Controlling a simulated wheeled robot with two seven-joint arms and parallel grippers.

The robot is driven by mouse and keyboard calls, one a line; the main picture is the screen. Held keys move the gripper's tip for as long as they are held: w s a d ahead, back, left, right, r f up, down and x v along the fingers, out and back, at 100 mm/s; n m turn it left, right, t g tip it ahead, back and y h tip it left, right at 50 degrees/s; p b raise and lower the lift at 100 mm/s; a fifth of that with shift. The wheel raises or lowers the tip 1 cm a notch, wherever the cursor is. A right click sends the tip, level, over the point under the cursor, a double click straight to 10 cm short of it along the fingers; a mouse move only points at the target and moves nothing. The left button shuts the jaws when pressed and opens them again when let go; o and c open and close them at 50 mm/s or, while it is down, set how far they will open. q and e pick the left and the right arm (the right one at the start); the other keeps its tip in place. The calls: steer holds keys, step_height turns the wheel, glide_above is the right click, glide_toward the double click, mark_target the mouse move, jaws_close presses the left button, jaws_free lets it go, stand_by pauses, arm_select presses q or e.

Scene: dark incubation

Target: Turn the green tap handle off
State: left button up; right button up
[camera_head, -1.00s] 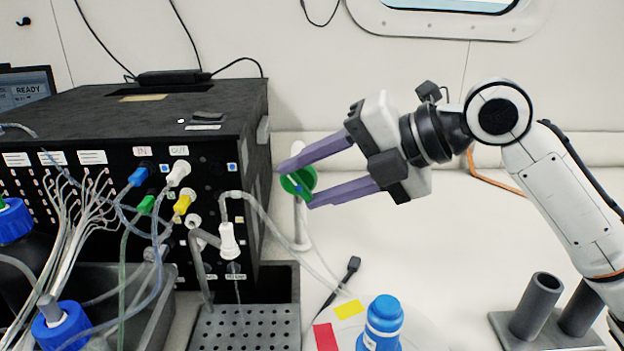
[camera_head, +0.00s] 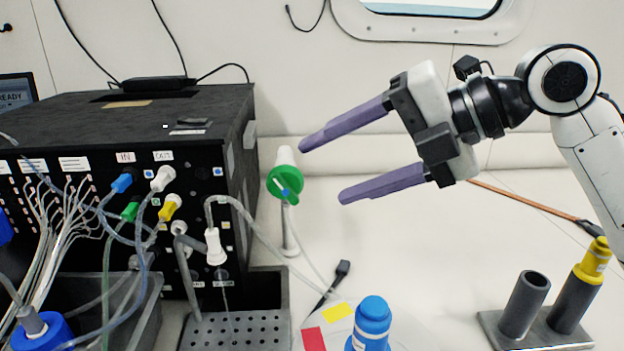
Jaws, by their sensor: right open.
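The green tap handle (camera_head: 285,183) is a round green piece with a small blue part on its face. It sits on a white tap body on a thin upright stand beside the black box. My right gripper (camera_head: 322,172) is open and empty, with its two purple fingers pointing left. The fingers are to the right of the green handle and apart from it. My left gripper is not in view.
The black box (camera_head: 130,125) with many tubes and plugs fills the left. A blue-capped bottle (camera_head: 371,325) stands at the front. A grey two-tube holder (camera_head: 525,305) with a yellow-capped item (camera_head: 594,260) is at right. The white surface between is mostly clear.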

mark_target(289, 189)
steer(key=shift+v, duration=1.6)
steer(key=s+a+f+m+t+h+p, duration=0.2)
steer(key=s+a+m+t+p, duration=0.1)
steer(key=t+p, duration=0.25)
steer(key=shift+g, duration=0.25)
steer(key=p+x, duration=0.1)
steer(key=x, duration=0.8)
steer(key=shift+w+a+f, duration=0.1)
steer(key=shift+a+f, duration=0.05)
steer(key=shift+a, duration=0.05)
